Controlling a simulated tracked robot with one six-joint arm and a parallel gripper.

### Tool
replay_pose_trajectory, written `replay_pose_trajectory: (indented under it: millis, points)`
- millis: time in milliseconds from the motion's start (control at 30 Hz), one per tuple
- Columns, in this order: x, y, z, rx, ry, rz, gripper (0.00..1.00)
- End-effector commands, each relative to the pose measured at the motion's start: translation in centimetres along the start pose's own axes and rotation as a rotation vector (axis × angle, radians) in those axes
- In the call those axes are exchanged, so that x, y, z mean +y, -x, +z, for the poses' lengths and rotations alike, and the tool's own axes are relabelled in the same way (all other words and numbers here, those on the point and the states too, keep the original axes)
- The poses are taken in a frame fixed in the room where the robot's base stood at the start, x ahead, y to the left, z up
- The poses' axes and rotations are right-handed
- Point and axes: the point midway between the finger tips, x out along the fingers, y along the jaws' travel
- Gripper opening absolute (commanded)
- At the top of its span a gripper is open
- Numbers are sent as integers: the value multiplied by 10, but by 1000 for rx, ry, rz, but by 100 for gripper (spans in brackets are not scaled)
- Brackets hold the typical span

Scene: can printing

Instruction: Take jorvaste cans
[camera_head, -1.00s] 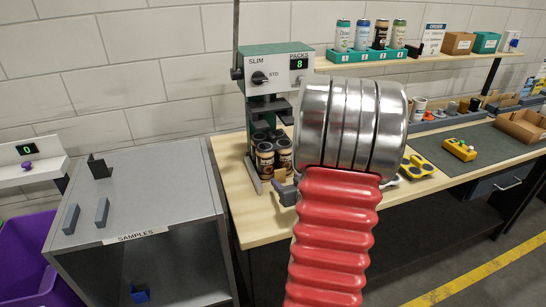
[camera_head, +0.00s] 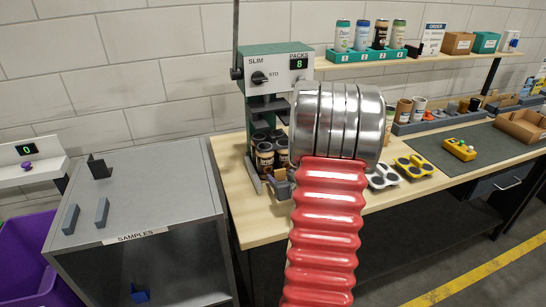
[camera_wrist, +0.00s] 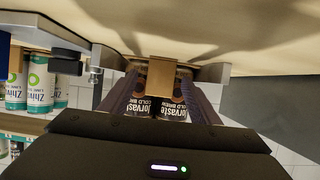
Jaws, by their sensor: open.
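Dark brown Jorvaste cans with tan labels (camera_head: 265,160) stand at the foot of the green and grey machine (camera_head: 272,62), under its head. Dark ring-shaped parts show just above them. In the wrist view, two Jorvaste cans (camera_wrist: 141,106) are straight ahead, side by side, with a tan block (camera_wrist: 160,77) overlapping their upper middle. My gripper (camera_wrist: 163,92) is open, its ridged fingers to the left and right of the cans. I cannot tell whether they touch. In the head view, my arm hides most of the gripper; a grey part shows low by the machine.
A grey samples cabinet (camera_head: 135,190) stands left of the bench (camera_head: 232,200). White and yellow can holders (camera_head: 414,166) lie right of my arm. Cans stand in a teal rack (camera_head: 368,56) on the shelf. A purple bin (camera_head: 22,250) is far left.

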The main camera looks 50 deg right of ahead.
Motion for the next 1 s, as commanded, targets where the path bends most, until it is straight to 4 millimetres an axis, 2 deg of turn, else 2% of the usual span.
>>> replay_pose_trajectory:
  millis: [67, 133, 700, 1000]
  points:
    - [0, 0, 0, 0, 0, 0, 56]
    - [0, 0, 0, 0, 0, 0, 52]
    - [0, 0, 0, 0, 0, 0, 12]
    - [0, 0, -2, 1, 1, 0, 11]
